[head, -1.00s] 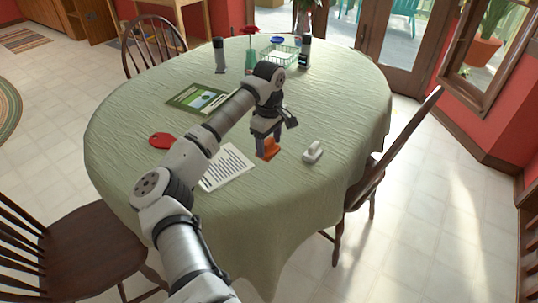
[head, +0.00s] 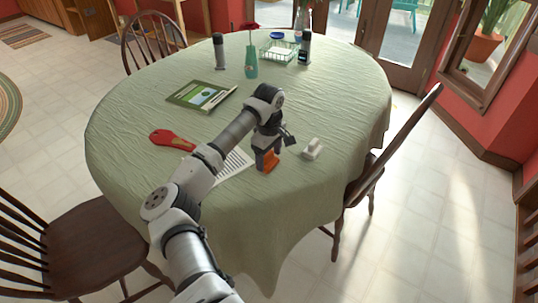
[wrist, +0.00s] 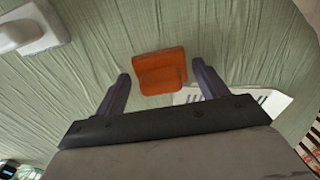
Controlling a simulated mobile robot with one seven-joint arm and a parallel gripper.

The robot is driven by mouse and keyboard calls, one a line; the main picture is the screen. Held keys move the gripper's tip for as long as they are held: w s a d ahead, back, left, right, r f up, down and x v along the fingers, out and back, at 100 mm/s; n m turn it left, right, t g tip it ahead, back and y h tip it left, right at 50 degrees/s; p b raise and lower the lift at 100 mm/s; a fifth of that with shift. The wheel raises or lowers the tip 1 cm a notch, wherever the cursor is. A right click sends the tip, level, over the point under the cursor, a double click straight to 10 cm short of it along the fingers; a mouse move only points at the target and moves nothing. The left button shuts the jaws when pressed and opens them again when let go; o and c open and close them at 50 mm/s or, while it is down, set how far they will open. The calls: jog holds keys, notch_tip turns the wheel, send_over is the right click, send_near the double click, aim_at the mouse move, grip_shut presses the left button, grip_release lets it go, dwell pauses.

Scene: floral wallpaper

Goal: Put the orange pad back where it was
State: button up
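The orange pad (head: 270,161) lies on the green-clothed round table (head: 130,115), right of a printed sheet. In the wrist view the orange pad (wrist: 158,62) is a squarish plate with a raised, rounded part. My gripper (head: 267,158) is low over the table at the pad and hides part of it in the head view. In the wrist view my gripper (wrist: 160,72) is open, with its dark fingers on either side of the pad and a gap on each side. I cannot tell how high the fingertips are.
A white block-like object (head: 312,148) stands right of the pad. The printed sheet (head: 235,167) and a red object (head: 171,140) lie to the left. A framed picture (head: 201,95), a teal vase (head: 251,64), a wire basket (head: 278,52) and two dark-topped cylinders stand farther back.

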aim_at(269, 154)
jog(key=shift+o, duration=1.2)
notch_tip(269, 154, up, 12)
jog(key=b, duration=0.2)
jog(key=shift+r, duration=0.2)
